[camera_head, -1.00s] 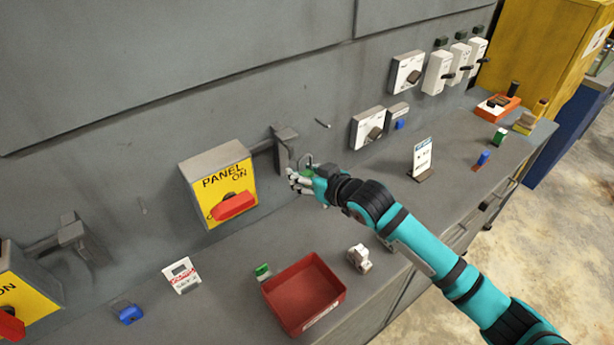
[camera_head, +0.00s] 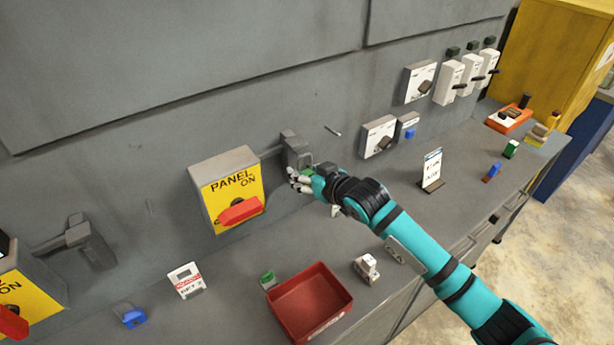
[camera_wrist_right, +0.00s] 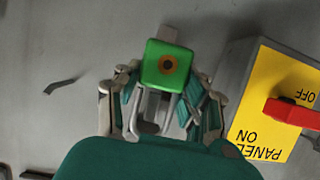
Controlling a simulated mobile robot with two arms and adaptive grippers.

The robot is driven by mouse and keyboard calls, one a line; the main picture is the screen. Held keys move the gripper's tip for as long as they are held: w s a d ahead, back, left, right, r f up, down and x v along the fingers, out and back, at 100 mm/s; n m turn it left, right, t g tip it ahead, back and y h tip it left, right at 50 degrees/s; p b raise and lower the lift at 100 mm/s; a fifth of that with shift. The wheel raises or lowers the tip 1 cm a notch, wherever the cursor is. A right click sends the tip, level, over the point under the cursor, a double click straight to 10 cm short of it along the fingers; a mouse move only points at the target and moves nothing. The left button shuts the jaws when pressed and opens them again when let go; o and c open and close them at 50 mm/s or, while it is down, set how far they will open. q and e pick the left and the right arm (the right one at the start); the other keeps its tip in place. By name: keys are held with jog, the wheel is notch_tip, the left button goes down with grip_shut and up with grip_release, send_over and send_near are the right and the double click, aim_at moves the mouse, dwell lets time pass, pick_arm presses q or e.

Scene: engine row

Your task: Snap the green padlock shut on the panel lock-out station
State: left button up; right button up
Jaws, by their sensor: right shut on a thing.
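The green padlock (camera_wrist_right: 167,66) is between the fingers of my right gripper (camera_wrist_right: 163,100), its round brass keyway facing the right wrist camera. In the head view my right gripper (camera_head: 305,181) is shut on it, right at the grey lock-out bracket (camera_head: 294,150) beside the yellow panel box (camera_head: 231,187). Only a bit of green shows there. The fingers hide the shackle, so I cannot tell whether it passes through the bracket or is closed. The red handle (camera_head: 240,211) on the panel box points along the front, by the word ON. My left gripper is not in view.
On the bench stand a red bin (camera_head: 310,303), a white tag (camera_head: 187,280), a blue padlock (camera_head: 134,318), a green item (camera_head: 267,280) and a small white block (camera_head: 366,268). A card stand (camera_head: 431,170) is to the right. Switch boxes line the wall.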

aim_at(301, 163)
jog(key=shift+w+a+b, duration=0.35)
jog(key=shift+w+a, duration=0.2)
jog(key=shift+w, duration=0.2)
jog(key=shift+w+a+b, duration=0.35)
jog(key=shift+w+a, duration=0.15)
jog(key=shift+w, duration=0.35)
jog(key=shift+w+a+f, duration=0.1)
jog(key=shift+r+p, duration=1.3)
jog(key=shift+r, duration=0.1)
jog(key=shift+f, duration=0.55)
